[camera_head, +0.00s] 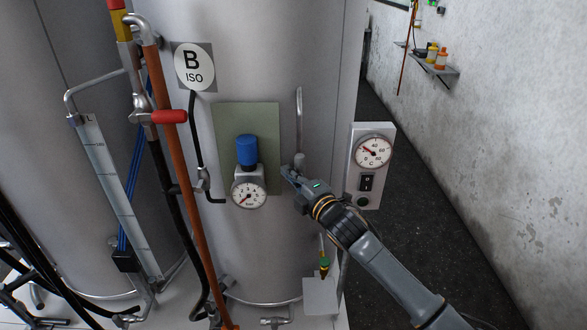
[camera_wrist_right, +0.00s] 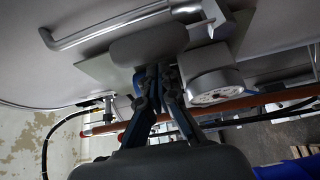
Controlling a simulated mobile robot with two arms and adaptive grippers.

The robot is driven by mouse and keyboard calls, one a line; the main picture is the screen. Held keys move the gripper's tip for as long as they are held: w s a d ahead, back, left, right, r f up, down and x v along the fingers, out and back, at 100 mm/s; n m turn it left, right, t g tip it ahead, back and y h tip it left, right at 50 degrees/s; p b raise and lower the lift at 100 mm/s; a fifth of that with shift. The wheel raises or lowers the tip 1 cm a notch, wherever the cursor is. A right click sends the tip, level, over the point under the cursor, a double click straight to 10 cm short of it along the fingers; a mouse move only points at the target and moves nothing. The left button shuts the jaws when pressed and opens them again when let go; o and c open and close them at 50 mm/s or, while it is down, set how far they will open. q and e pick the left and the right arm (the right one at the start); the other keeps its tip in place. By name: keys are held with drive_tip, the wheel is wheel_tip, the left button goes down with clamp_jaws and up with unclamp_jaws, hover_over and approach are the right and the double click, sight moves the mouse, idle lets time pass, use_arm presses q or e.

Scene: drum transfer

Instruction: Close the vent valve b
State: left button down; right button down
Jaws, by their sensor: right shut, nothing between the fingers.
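The tank marked B ISO (camera_head: 194,66) fills the middle of the head view. A thin bent vent pipe (camera_head: 299,115) runs down its front, with a small grey fitting (camera_head: 299,160) at its lower end. I cannot tell which part is the vent valve's handle, or its position. My right gripper (camera_head: 289,173) is shut and empty just below and left of that fitting. In the right wrist view its fingers (camera_wrist_right: 154,75) meet beside a rounded grey piece (camera_wrist_right: 148,46), with the pipe (camera_wrist_right: 110,25) behind. Contact is unclear. My left gripper is out of view.
A green plate (camera_head: 228,120) carries a blue-capped regulator (camera_head: 246,151) and a pressure gauge (camera_head: 249,195), left of my right gripper. A temperature box (camera_head: 358,190) stands to the right. A red-handled valve (camera_head: 169,116) and hoses lie left. Floor (camera_head: 425,200) is open at right.

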drive_tip(key=shift+d, duration=0.45)
drive_tip(key=shift+f, duration=0.1)
drive_tip(key=shift+d+m+t+b, duration=0.2)
drive_tip(key=shift+m+t+b, duration=0.1)
drive_tip(key=shift+m+b, duration=0.15)
drive_tip(key=shift+d, duration=0.1)
